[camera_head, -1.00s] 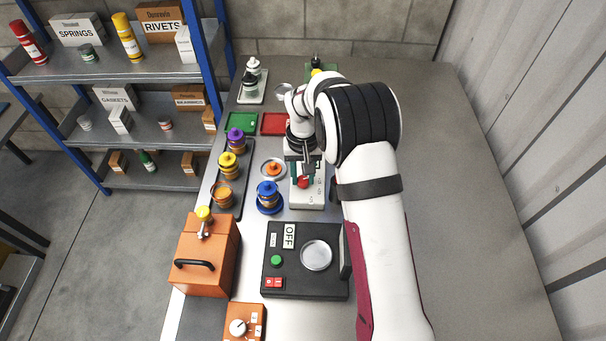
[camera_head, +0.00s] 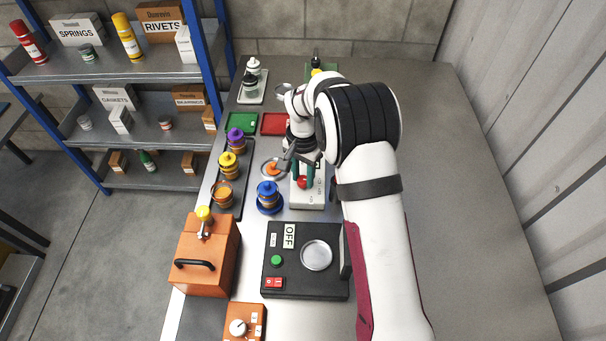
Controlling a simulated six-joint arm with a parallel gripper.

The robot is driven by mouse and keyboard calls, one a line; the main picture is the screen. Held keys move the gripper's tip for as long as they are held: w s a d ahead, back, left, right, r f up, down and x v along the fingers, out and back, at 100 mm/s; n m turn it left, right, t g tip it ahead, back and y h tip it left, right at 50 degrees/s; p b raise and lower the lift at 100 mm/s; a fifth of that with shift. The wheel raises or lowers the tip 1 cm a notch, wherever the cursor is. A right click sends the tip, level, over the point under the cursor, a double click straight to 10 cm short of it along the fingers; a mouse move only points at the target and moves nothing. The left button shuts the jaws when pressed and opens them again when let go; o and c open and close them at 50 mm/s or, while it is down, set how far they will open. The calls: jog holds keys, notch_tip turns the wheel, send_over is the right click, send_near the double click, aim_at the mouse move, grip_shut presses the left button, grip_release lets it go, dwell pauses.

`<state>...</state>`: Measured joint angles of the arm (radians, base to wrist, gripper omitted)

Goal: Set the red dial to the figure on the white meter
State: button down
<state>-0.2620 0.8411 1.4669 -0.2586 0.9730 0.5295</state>
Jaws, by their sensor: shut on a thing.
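The red dial (camera_head: 302,182) sits on the top face of a white box (camera_head: 308,201) in the middle of the bench. I take this box to be the white meter. My gripper (camera_head: 303,178) points down at the box with its dark green fingers on either side of the dial, shut on it. The fingers and wrist hide part of the dial and most of the box's far end. A small dark-and-white patch shows there, but no figure can be read. The dial's pointer and any scale marks are too small to read.
A black panel (camera_head: 278,240) with an OFF label, green button and round plate stands nearer. Left of the white box are a blue-capped jar (camera_head: 268,194), an orange knob on a dish (camera_head: 273,168) and a tray of jars. An orange box (camera_head: 208,262) stands front left. The right bench is clear.

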aim_at(303, 179)
jog(key=shift+m, duration=0.5)
jog(key=c, duration=0.5)
grip_release()
jog(key=shift+c, duration=0.2)
notch_tip(303, 179, up, 16)
jog(key=shift+f, duration=0.1)
